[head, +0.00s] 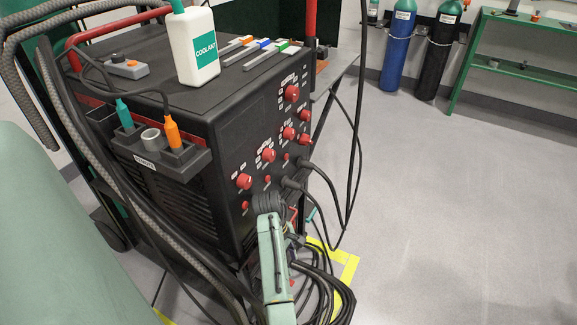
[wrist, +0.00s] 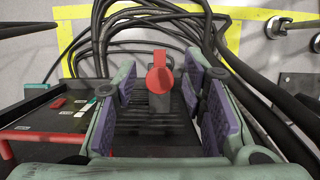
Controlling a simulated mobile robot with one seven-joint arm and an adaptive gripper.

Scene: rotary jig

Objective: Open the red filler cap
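The red filler cap (wrist: 160,72) shows in the wrist view as a round red disc with a small tab, on top of a dark grey neck or block. My gripper (wrist: 161,84) is open, with its purple-padded fingers on the left and right of the cap. Gaps show between the cap and both pads, and I see no contact. In the head view my green arm (head: 272,265) reaches down in front of the black machine (head: 235,125). It hides most of my gripper there, and I cannot make out the cap for certain.
Black cables (head: 335,290) loop over the floor beside the machine, near my arm; they also show behind the cap in the wrist view (wrist: 150,18). Yellow tape (head: 347,268) marks the floor. A white coolant bottle (head: 193,50) stands on the machine. The floor to the right is clear.

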